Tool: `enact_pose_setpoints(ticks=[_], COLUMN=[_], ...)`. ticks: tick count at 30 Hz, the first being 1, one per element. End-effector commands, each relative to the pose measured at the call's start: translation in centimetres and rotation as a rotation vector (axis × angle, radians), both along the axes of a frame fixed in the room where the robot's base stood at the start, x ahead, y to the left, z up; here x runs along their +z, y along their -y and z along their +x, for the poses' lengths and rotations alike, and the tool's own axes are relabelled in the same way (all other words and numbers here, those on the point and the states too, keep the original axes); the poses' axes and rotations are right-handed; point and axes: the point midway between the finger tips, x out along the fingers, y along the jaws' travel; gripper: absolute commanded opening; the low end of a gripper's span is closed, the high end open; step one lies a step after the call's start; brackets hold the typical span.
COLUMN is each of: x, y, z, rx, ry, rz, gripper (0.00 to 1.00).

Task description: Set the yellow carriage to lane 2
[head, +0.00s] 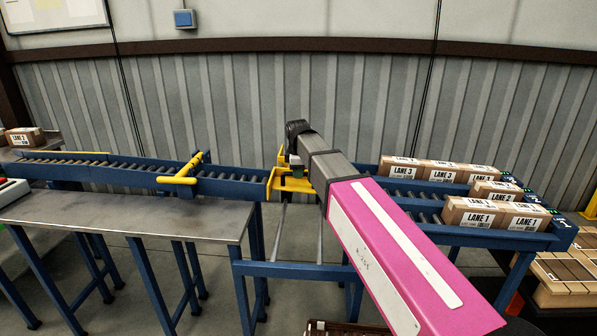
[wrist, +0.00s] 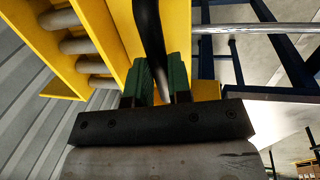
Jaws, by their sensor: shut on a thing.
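The yellow carriage (head: 288,184) sits on its cross rails (head: 283,240), between the feed conveyor and the lanes. My gripper (head: 296,163) is at the carriage, partly hidden by my own arm. In the wrist view, the green-padded fingers of my gripper (wrist: 162,85) are closed around a dark upright bar (wrist: 150,35). Yellow parts of the carriage (wrist: 183,25) stand beside and behind the bar. The cartons of lane 3 (head: 402,171), lane 2 (head: 495,189) and lane 1 (head: 470,219) stand at the right. My arm hides where the carriage meets the lanes, so I cannot tell its alignment exactly.
The feed conveyor (head: 240,187) has a yellow stop gate (head: 182,176), and a carton (head: 25,138) stands at its far left. A bare metal table (head: 130,218) stands in front. The cross rails in front of the carriage look clear. A pallet (head: 565,275) lies at the right.

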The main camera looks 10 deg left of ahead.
Motion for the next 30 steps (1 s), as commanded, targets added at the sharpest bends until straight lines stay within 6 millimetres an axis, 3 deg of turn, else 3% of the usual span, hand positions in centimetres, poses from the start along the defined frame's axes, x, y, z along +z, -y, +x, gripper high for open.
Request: enact_pose_setpoints(ticks=[12,15,26,27,29,30], x=[-0.1,-0.1,0.0,0.0,0.0,0.0], y=[0.9,0.9,0.8,0.8,0.8,0.8], z=[-11.8,-13.8,-14.2,-14.2,-14.2,-14.2], rx=[0.003,0.002,0.000,0.000,0.000,0.000], ry=[-0.003,-0.003,-0.003,-0.003,-0.003,-0.003], rz=[0.001,0.000,0.001,0.001,0.001,0.001], gripper=[0.00,0.00,0.00,0.29,0.44,0.44])
